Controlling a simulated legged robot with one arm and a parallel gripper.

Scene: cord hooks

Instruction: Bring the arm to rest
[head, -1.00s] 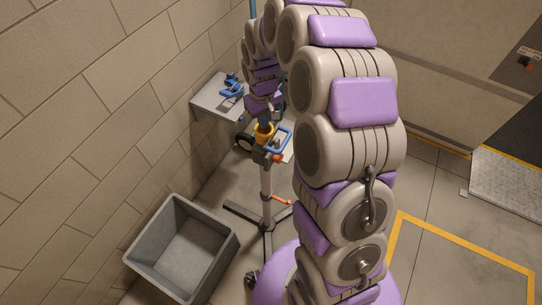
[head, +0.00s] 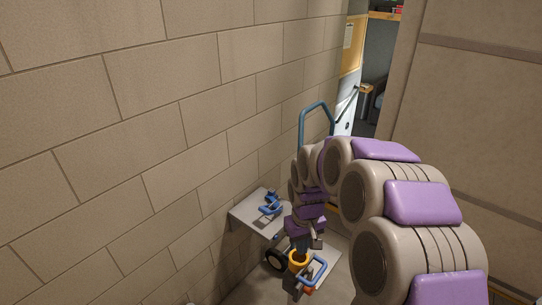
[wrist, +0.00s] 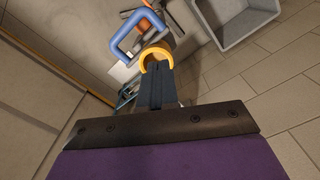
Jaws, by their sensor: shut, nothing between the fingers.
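My arm arches in from the right of the head view, with pale links and purple pads. My gripper (head: 302,246) hangs at its far end, pointing down just above an orange ring (head: 299,260). In the wrist view my dark gripper fingers (wrist: 156,82) are together and empty, with the orange ring (wrist: 156,54) just past their tips. I cannot tell whether they touch the ring. A blue frame-shaped clamp (head: 315,271) is beside the ring; it also shows in the wrist view (wrist: 137,34).
A grey shelf (head: 243,214) on the block wall holds a blue clamp (head: 270,206). A blue tubular handle (head: 303,125) rises behind my arm. A grey bin (wrist: 232,20) stands on the tiled floor in the wrist view. The block wall (head: 130,150) runs close along the left.

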